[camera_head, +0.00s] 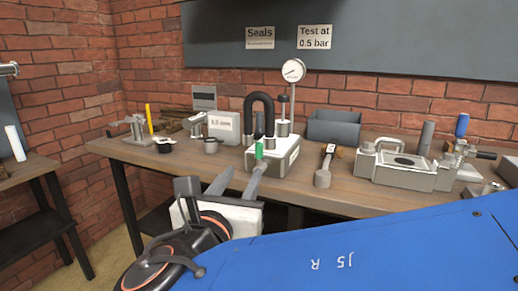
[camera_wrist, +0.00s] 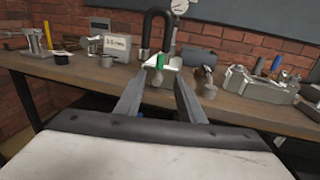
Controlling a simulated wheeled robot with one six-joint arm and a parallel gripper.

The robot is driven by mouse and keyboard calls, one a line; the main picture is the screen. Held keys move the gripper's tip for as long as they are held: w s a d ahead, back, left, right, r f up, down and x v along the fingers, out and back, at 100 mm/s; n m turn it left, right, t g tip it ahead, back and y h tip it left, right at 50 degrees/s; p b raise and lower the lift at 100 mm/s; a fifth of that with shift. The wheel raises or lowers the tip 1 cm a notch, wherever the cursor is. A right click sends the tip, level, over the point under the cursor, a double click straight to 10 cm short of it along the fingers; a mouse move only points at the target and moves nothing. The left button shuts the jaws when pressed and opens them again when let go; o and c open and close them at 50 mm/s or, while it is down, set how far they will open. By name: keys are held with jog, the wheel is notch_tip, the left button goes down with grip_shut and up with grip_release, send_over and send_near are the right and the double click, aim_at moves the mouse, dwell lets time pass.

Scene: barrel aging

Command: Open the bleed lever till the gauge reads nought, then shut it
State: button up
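The gauge (camera_head: 293,71) is a round white dial on a post at the back of a pale test block (camera_head: 281,158). Its needle is too small to read. A green lever (camera_head: 259,150) stands at the block's front left; I take it to be the bleed lever. It stands about upright. In the wrist view the green lever (camera_wrist: 160,62) shows beyond and between my fingers, and the gauge (camera_wrist: 179,6) is at the top edge. My gripper (camera_head: 240,180) is open and empty, in front of the block and apart from the lever.
A black hose (camera_head: 248,113) loops up from the block. A hammer-like tool (camera_head: 323,178) lies right of it, and a grey metal fixture (camera_head: 405,172) stands further right. A white box (camera_head: 223,127) and small cups stand left. A grey bin (camera_head: 334,127) is behind.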

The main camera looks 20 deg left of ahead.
aim_at(258, 150)
jog(key=w, duration=0.5)
jog(key=w+a, duration=0.1)
jog(key=w, duration=1)
jog(key=shift+w+a, duration=0.15)
jog(key=shift+a, duration=0.25)
grip_shut()
